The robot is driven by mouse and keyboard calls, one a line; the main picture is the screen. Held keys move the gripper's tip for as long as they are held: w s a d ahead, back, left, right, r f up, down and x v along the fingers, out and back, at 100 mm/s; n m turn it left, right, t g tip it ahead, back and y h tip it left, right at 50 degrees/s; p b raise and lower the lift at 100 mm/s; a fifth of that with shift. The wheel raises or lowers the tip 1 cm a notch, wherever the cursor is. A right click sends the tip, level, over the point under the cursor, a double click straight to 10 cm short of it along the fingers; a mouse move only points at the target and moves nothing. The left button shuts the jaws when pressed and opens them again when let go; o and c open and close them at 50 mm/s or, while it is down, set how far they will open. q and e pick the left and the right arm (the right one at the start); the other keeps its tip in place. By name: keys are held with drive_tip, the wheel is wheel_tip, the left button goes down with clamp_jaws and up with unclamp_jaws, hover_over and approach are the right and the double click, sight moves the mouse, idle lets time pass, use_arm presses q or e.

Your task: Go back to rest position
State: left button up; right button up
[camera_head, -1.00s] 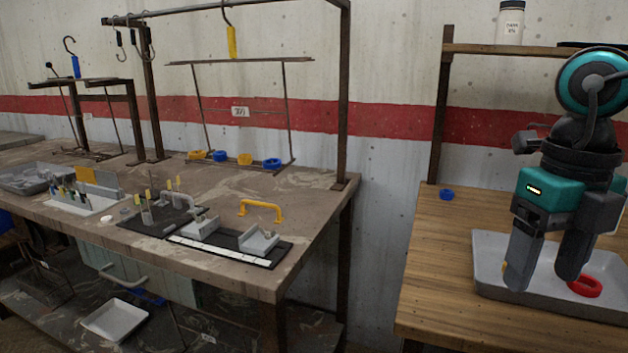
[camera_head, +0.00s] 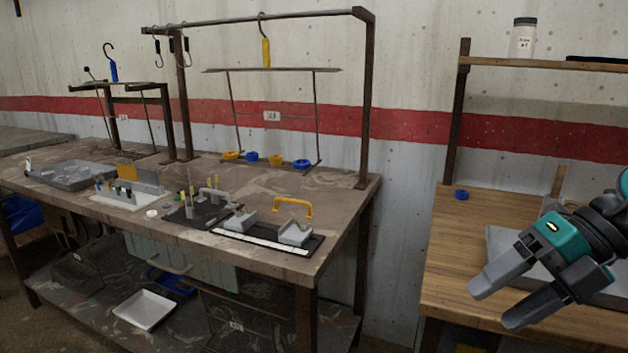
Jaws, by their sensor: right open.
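My right gripper (camera_head: 490,304) is in the lower right of the head view. Its two grey fingers are apart and point down and to the left, with nothing between them. It hangs in front of the wooden table (camera_head: 455,256) and hides much of the grey tray (camera_head: 498,240) on it. The red ring in that tray is not visible now. My left gripper is not in view.
The stone workbench (camera_head: 335,208) stands at left, with a yellow handle (camera_head: 294,202), a black mat (camera_head: 262,243) and a metal rack frame (camera_head: 368,110) on it. A blue ring (camera_head: 461,194) lies on the wooden table. A gap separates the two tables.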

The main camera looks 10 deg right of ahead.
wheel_tip(320, 180, down, 12)
drive_tip(key=w+d+m+t+p, duration=0.25)
drive_tip(key=m+t+p, duration=0.25)
drive_tip(key=m+t, duration=1.1)
use_arm(q)
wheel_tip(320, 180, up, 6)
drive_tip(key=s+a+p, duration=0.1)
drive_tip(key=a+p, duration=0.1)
drive_tip(key=p, duration=0.1)
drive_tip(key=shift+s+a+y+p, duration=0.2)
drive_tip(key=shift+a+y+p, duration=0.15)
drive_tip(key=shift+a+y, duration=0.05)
use_arm(e)
drive_tip(key=s+a+f+m+g+h, duration=0.6)
drive_tip(key=s+a+f+m, duration=0.3)
drive_tip(key=a+f+m, duration=0.3)
wheel_tip(320, 180, down, 2)
drive_tip(key=m+g, duration=0.1)
drive_tip(key=m, duration=0.2)
drive_tip(key=shift+s, duration=0.3)
